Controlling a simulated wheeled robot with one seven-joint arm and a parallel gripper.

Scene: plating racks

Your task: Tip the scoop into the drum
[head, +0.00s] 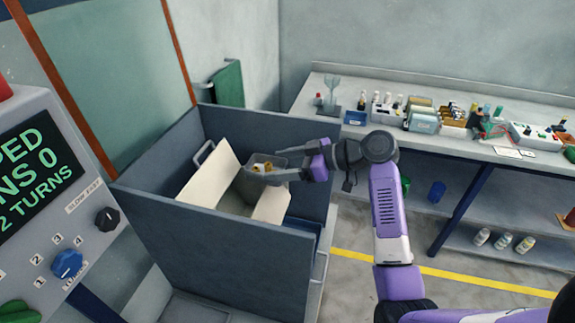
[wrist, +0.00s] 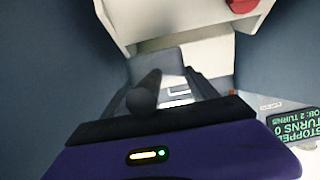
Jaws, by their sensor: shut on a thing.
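The scoop (head: 252,174) is a small grey open bin with yellowish and pale pieces in it. My gripper (head: 283,164) is shut on it and holds it over the cream drum (head: 211,181), looking about level. The drum sits inside a blue-grey walled housing, with pale panels either side of a gap below the scoop. In the wrist view, my gripper (wrist: 178,92) has its dark fingers reaching toward the grey scoop (wrist: 158,63). The pale drum (wrist: 170,15) shows beyond it. The drum's inside is mostly hidden.
The housing's walls (head: 235,255) surround the drum closely. A control panel (head: 45,190) at left reads "TURNS 0" and "2 TURNS". A bench (head: 470,140) with trays and bottles stands at the back right. Floor with a yellow line (head: 470,278) is clear at right.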

